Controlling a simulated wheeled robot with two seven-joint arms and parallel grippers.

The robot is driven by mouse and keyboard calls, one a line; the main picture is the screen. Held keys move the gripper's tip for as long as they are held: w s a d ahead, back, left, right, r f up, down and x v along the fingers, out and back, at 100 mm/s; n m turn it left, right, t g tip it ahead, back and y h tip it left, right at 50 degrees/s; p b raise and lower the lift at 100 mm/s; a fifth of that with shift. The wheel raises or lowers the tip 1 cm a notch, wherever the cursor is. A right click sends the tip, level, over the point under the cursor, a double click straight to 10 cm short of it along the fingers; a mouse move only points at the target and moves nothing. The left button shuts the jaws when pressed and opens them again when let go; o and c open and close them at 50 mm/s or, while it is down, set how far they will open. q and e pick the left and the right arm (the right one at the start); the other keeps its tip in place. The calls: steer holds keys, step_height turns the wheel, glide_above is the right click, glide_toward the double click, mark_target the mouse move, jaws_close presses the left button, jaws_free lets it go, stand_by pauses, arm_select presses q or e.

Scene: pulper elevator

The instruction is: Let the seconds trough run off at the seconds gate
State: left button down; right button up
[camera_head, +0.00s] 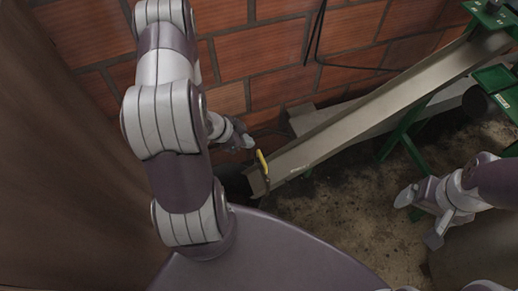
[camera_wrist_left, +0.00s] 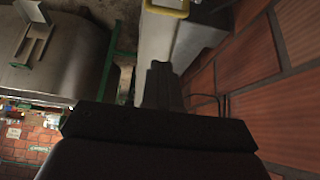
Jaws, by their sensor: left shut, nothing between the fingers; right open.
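A long grey metal trough (camera_head: 385,98) slopes down from the upper right to its lower end near the middle. At that end sits a gate with a yellow handle (camera_head: 262,160); I cannot tell how far the gate is raised. The yellow handle also shows at the top edge of the left wrist view (camera_wrist_left: 167,10), beyond the fingertips. My left gripper (camera_head: 248,142) is shut and empty, just above and left of the handle, apart from it. Its closed fingers show in the left wrist view (camera_wrist_left: 160,68). My right gripper (camera_head: 418,216) is open and empty over the floor at the right.
A brick wall (camera_head: 280,50) runs behind the trough, with a dark cable (camera_head: 314,35) hanging on it. A green stand (camera_head: 402,130) supports the trough at the right. A second grey channel (camera_head: 370,120) lies behind it. Stained floor (camera_head: 340,215) is open below the trough.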

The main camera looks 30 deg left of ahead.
arm_select(q)
glide_above(261, 165)
step_height(261, 165, down, 8)
steer(key=shift+s+d+r+b, duration=0.1)
steer(key=shift+s+d+b, duration=0.05)
steer(key=shift+b, duration=0.3)
steer(key=f, duration=0.4)
steer(key=shift+s+a, duration=0.3)
steer(key=shift+r, duration=0.1)
step_height(261, 165, down, 7)
steer(key=b, duration=0.5)
steer(key=shift+r, duration=0.15)
steer(key=shift+s+r, duration=0.1)
steer(key=shift+s, duration=0.1)
